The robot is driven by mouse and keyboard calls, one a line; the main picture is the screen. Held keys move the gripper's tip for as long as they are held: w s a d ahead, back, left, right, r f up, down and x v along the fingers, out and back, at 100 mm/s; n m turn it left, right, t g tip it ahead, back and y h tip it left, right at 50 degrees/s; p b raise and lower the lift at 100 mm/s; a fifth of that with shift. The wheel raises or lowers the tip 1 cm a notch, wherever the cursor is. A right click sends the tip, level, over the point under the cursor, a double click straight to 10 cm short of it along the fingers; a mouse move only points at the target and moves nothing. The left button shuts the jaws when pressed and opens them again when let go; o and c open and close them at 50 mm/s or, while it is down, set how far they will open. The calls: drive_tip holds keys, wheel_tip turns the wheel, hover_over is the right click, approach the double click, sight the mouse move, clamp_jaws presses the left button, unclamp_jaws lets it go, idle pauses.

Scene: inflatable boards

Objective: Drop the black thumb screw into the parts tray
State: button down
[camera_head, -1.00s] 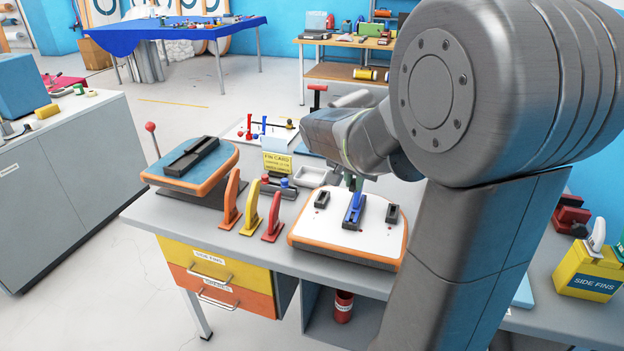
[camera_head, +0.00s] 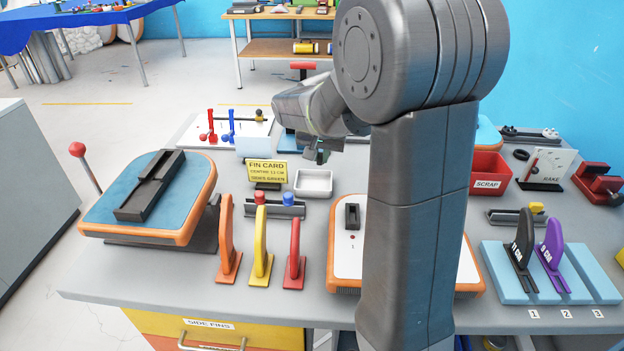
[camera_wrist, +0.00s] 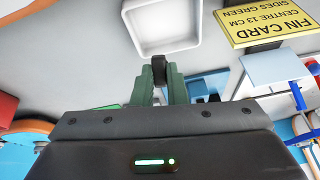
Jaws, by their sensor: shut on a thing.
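My gripper (camera_head: 318,154) hangs above the grey bench, just behind the small white tray (camera_head: 313,184) in the head view. In the wrist view its green fingers (camera_wrist: 160,84) are shut on a small black piece, the thumb screw (camera_wrist: 158,69). The screw's tip shows between the fingertips; the rest is hidden by them. The white tray (camera_wrist: 132,36) lies just beyond the fingertips in the wrist view, and its inside looks empty. The screw is apart from the tray and above the bench.
A yellow fin card (camera_head: 266,171) stands left of the tray. Red and blue knobs on a dark rack (camera_head: 275,209) are in front, with upright orange, yellow and red fins. A white-topped board (camera_head: 346,258) is at front right, partly hidden by my arm. A red scrap bin (camera_head: 486,172) stands right.

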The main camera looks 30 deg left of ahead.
sight(320, 172)
drive_tip(key=shift+f+b, duration=2.15)
drive_tip(key=shift+f, duration=0.85)
drive_tip(key=c, duration=1.4)
unclamp_jaws()
drive_tip(key=shift+o, duration=0.2)
drive_tip(key=shift+r, duration=0.1)
drive_tip(key=p+v, duration=0.1)
drive_tip(key=v, duration=1.3)
